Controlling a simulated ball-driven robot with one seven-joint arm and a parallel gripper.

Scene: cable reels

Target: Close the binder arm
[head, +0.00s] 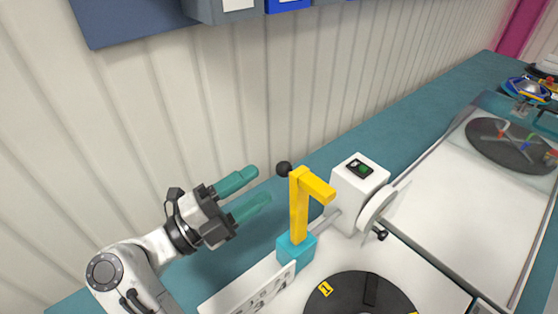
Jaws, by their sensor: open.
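The binder arm (299,212) is a yellow upright with a short yellow bar at its top that points right and toward the viewer. A black ball knob (284,169) sits at its top left. The arm stands upright on a teal block (296,250). My gripper (260,186) is to the left of the arm, its two teal fingers apart and empty, pointing right toward the knob. A gap shows between the fingertips and the knob.
A white box with a green button (358,188) stands right of the arm. A black disc (362,297) lies in front, beside a white marked plate (252,292). A ribbed wall (200,110) rises behind. A glass-covered panel (490,180) is at right, and a grey-blue shelf (140,20) hangs above.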

